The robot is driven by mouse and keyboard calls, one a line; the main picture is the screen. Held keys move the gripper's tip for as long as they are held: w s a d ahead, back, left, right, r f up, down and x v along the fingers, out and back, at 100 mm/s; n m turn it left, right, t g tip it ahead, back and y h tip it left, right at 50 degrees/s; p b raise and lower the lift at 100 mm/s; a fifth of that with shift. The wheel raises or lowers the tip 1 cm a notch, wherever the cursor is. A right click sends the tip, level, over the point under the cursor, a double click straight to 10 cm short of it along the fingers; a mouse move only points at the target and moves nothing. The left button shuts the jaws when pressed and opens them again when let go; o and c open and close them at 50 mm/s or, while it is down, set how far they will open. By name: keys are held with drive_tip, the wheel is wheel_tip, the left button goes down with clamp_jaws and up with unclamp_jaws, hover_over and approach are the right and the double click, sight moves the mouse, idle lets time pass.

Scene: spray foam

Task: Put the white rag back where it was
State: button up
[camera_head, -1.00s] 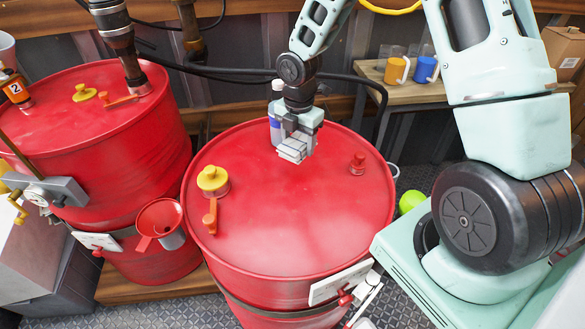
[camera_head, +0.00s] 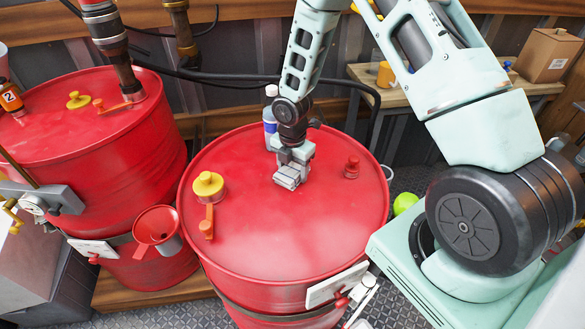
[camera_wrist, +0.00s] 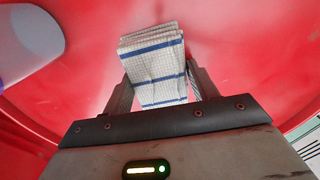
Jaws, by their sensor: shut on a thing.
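The white rag (camera_wrist: 157,75) is folded, with blue stripes and a fine grid weave. In the wrist view it sits between the two fingers of my gripper (camera_wrist: 157,88), which is shut on it. In the head view my gripper (camera_head: 291,172) points down over the back middle of the near red drum's top (camera_head: 285,235). The rag is hard to tell from the fingers there. I cannot tell whether it touches the lid.
A white-and-blue bottle (camera_head: 270,122) stands close behind my gripper. A yellow cap (camera_head: 208,185), an orange valve (camera_head: 207,222) and a red plug (camera_head: 351,167) rise from the lid. The lid's front is clear. Another red drum (camera_head: 110,180) stands left.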

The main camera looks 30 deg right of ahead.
sight(292, 169)
drive_tip(key=o, duration=0.9)
drive_tip(key=shift+o, duration=0.2)
drive_tip(key=shift+r, duration=0.1)
wheel_tip(292, 169, up, 12)
drive_tip(key=b, duration=0.1)
drive_tip(key=s+a+r+m, duration=0.65)
drive_tip(key=s+a, duration=0.35)
drive_tip(key=a, duration=0.3)
drive_tip(key=s+a+r+m, duration=0.2)
drive_tip(key=s+a+m, duration=0.1)
drive_tip(key=s, duration=0.5)
drive_tip(key=s+a+r+m, duration=0.3)
drive_tip(key=s+m, duration=0.2)
drive_tip(key=s, duration=0.2)
drive_tip(key=shift+s+a+y, duration=0.2)
drive_tip(key=shift+s+y, duration=0.1)
drive_tip(key=shift+s, duration=0.1)
drive_tip(key=shift+r, duration=0.1)
